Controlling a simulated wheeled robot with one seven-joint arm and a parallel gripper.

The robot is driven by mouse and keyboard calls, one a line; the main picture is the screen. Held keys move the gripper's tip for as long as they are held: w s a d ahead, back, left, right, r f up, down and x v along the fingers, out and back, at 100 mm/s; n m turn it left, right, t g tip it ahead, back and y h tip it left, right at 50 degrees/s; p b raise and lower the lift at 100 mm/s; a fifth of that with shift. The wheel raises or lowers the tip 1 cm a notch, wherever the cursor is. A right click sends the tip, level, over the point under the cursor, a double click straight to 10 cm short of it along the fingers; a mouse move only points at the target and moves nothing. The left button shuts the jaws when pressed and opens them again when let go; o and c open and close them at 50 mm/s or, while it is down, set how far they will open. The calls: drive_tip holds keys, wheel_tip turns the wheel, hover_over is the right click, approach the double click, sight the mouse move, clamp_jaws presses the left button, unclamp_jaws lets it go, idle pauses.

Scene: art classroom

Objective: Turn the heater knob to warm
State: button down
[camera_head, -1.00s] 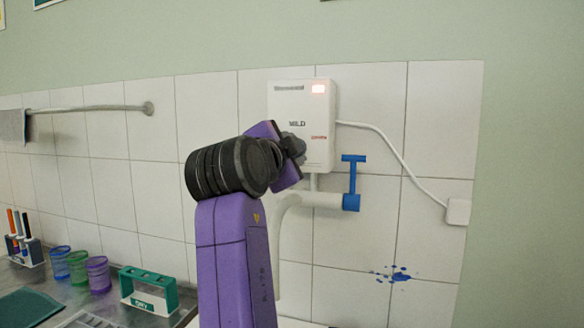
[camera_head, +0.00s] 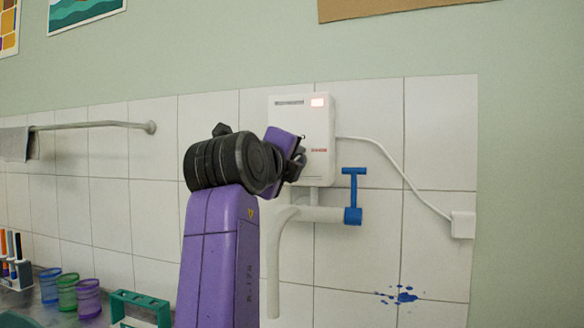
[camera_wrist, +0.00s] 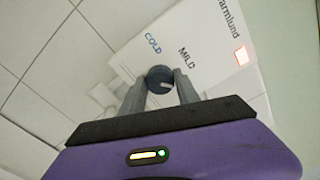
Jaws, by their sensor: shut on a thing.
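The heater (camera_head: 320,125) is a white wall box with a lit pinkish indicator at its upper right. Its round dark knob (camera_wrist: 159,73) shows in the wrist view, with a pale mark low on its face. "COLD" and "MILD" are printed on the white front (camera_wrist: 190,35) near the knob; no "WARM" label can be read. My gripper (camera_wrist: 160,85) has its two grey fingers on either side of the knob, shut on it. In the head view my gripper (camera_head: 296,160) is at the heater's lower left front and hides the knob.
A white pipe (camera_head: 275,250) and a blue-handled valve (camera_head: 353,195) are below the heater. A white cord (camera_head: 400,170) runs to a wall box (camera_head: 462,224). A towel rail (camera_head: 95,124) is at left. Cups (camera_head: 88,298) and a green-framed holder (camera_head: 140,308) stand at lower left.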

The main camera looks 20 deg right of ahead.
drive_tip(key=shift+f+m, duration=0.15)
drive_tip(key=shift+m, duration=0.85)
drive_tip(key=c, duration=0.9)
unclamp_jaws()
drive_tip(key=shift+b+v, duration=0.35)
drive_tip(key=shift+v, duration=3.6)
